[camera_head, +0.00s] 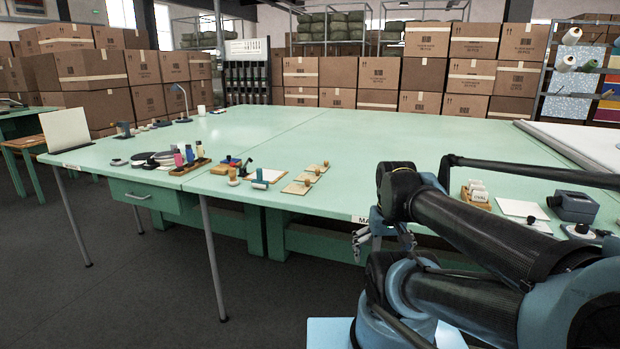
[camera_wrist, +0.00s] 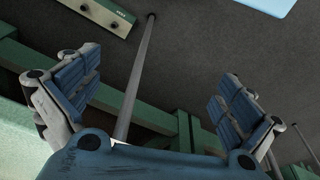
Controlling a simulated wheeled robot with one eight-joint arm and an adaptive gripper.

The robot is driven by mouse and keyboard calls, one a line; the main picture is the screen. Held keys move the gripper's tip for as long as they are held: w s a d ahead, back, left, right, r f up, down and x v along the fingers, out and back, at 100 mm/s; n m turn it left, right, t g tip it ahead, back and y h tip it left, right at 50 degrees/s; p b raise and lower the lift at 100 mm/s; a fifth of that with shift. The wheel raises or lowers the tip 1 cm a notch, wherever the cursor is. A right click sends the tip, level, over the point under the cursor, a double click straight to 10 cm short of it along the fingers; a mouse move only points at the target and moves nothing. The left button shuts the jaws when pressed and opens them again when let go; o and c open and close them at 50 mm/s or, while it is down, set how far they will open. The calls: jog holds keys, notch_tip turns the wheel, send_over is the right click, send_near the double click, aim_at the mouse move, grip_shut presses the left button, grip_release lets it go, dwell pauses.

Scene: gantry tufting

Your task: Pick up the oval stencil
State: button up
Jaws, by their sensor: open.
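Several thin beige plates with small wooden knobs lie in a row near the front edge of the green table; the nearest plate (camera_head: 296,188) is one of them. They look like stencils, but I cannot tell at this size which is oval. My gripper (camera_head: 382,238) hangs in front of the table's front edge, to the right of the plates and lower than the tabletop. In the wrist view my gripper (camera_wrist: 158,88) is open, with its blue-padded fingers wide apart and nothing between them. No stencil shows in the wrist view.
The green table (camera_head: 400,150) is mostly clear in its middle. A blue-handled tool (camera_head: 260,180), thread spools (camera_head: 179,160) and a desk lamp (camera_head: 182,105) stand to the left. A wooden card box (camera_head: 476,195) and a dark device (camera_head: 573,206) are at the right.

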jog(key=shift+c, duration=0.2)
jog(key=shift+w+r, duration=0.1)
jog(key=c, duration=0.4)
jog(key=shift+w+a+r, duration=0.2)
jog(key=shift+w+r, duration=0.75)
jog(key=shift+r, duration=0.1)
jog(key=c, duration=1)
jog(key=w+a+r+n, duration=0.1)
jog(key=w+a+r, duration=0.2)
jog(key=w+r, duration=0.45)
jog(key=w+a+r+n+t+y, duration=0.15)
jog(key=w+r, duration=0.35)
jog(key=w, duration=0.5)
jog(key=w+a+r+n, duration=0.1)
jog(key=w+a+r, duration=0.2)
jog(key=w+r, duration=0.45)
jog(key=n, duration=0.1)
send_over(318, 170)
jog(key=s, duration=0.1)
jog(key=f, duration=0.8)
jog(key=shift+s+d+f, duration=0.2)
jog(key=shift+d+f, duration=0.15)
jog(key=shift+f, duration=0.05)
jog(key=shift+x, duration=2.95)
